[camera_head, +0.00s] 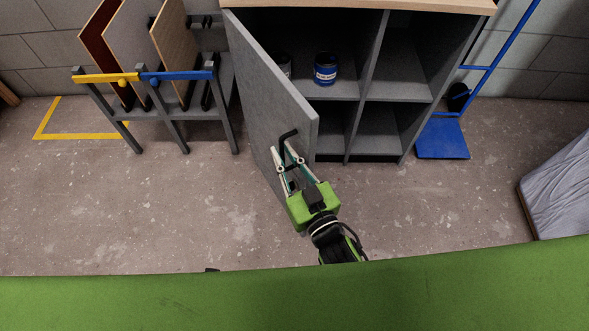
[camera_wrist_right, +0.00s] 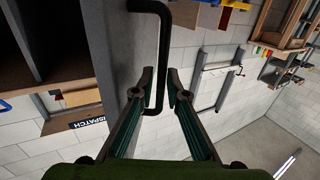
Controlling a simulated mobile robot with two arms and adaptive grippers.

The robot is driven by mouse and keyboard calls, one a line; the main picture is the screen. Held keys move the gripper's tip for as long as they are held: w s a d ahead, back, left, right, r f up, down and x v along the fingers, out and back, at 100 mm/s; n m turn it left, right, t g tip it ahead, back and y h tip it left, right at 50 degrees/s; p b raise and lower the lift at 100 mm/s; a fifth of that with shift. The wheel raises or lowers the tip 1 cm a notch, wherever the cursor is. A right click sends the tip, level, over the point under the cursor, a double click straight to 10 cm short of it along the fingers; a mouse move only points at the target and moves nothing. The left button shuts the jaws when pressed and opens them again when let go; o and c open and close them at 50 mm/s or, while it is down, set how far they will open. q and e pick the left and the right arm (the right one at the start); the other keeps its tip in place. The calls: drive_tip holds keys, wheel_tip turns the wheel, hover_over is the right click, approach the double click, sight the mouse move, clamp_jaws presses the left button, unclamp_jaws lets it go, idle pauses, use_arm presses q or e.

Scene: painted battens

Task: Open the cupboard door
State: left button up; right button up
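The grey cupboard door (camera_head: 270,98) stands wide open, swung out towards me from the left side of the grey cupboard (camera_head: 405,97). Its black bar handle (camera_head: 289,133) is near the door's free edge. My right gripper (camera_head: 283,148) is at the handle, with one finger on each side of the bar. In the right wrist view the fingertips (camera_wrist_right: 161,72) close in on the handle (camera_wrist_right: 164,40), and the gripper looks shut on it. The door also shows behind the fingers in the right wrist view (camera_wrist_right: 118,45). My left gripper is not in view.
Inside the cupboard stands a blue tin (camera_head: 325,69), with another tin partly hidden by the door. A rack with boards (camera_head: 178,112) stands left of the door. A blue hand truck (camera_head: 442,138) is at the right, with a grey covered thing (camera_head: 562,190) nearer. The floor (camera_head: 130,205) is mostly clear.

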drive_tip(key=v, duration=1.1)
drive_tip(key=shift+s+f, duration=0.1)
